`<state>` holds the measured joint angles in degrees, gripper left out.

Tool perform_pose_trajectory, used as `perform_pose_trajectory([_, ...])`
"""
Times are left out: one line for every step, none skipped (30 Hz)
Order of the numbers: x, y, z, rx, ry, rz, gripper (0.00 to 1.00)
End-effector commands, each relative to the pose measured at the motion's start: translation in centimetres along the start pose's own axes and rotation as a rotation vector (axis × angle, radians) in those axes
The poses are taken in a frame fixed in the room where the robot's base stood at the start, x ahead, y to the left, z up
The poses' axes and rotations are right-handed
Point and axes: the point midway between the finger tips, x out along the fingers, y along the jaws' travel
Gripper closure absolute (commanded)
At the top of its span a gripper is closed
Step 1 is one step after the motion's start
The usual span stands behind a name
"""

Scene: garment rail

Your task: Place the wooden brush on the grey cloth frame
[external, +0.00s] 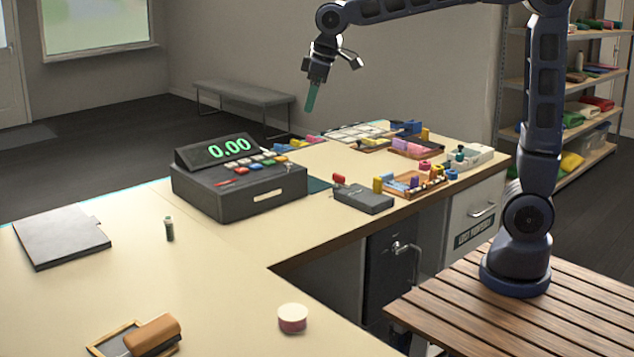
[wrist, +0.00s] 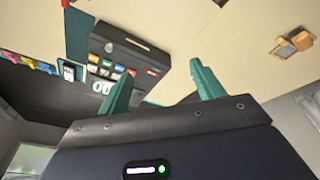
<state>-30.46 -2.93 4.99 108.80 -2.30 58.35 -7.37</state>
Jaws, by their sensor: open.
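The wooden brush (external: 152,331), a brown block with a dark underside, lies at the bottom left of the external view. It overlaps the right part of the grey cloth frame (external: 111,342), a wood-edged grey panel; I cannot tell whether it rests fully on it. In the wrist view the brush (wrist: 302,40) and the frame (wrist: 284,50) show at the upper right, also overlapping. My gripper (external: 311,98) is high above the counter's far side, well away from both. Its green fingers (wrist: 162,68) are apart and empty.
A dark cash register (external: 240,190) stands mid-counter. A grey folder (external: 62,236), a small dark green bottle (external: 169,229) and a round white-and-pink tub (external: 292,318) stand apart. Trays of small coloured items (external: 412,184) fill the far right. The near left counter is mostly clear.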

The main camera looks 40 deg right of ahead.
Motion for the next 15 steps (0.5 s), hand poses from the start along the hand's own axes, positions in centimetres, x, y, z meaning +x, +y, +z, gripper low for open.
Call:
perform_pose_trajectory([-0.9, 1.6, 2.1, 0.041, 0.006, 0.012, 0.33])
perform_pose_trajectory([-1.2, 2.4, 3.4, 0.064, 0.008, 0.019, 0.33])
perform_pose_trajectory([-1.7, 3.3, 5.0, 0.094, 0.011, 0.027, 0.33])
perform_pose_trajectory([-2.0, 4.0, 6.2, 0.117, 0.014, 0.033, 0.33])
perform_pose_trajectory([-2.3, 4.6, 7.4, 0.139, 0.016, 0.039, 0.33])
perform_pose_trajectory([-2.7, 5.4, 9.1, 0.169, 0.019, 0.047, 0.33])
perform_pose_trajectory([-2.9, 6.0, 10.3, 0.193, 0.022, 0.053, 0.33])
perform_pose_trajectory([-3.2, 6.4, 11.6, 0.215, 0.025, 0.058, 0.33])
perform_pose_trajectory([-3.4, 7.0, 13.3, 0.246, 0.028, 0.066, 0.33])
perform_pose_trajectory([-3.6, 7.4, 14.6, 0.269, 0.031, 0.071, 0.33])
perform_pose_trajectory([-3.8, 7.7, 15.9, 0.292, 0.033, 0.077, 0.33])
perform_pose_trajectory([-4.0, 8.2, 17.6, 0.322, 0.037, 0.084, 0.33])
perform_pose_trajectory([-4.1, 8.4, 18.9, 0.345, 0.040, 0.090, 0.33])
perform_pose_trajectory([-4.2, 8.7, 20.1, 0.368, 0.042, 0.095, 0.33])
perform_pose_trajectory([-4.2, 8.9, 21.8, 0.399, 0.046, 0.102, 0.33])
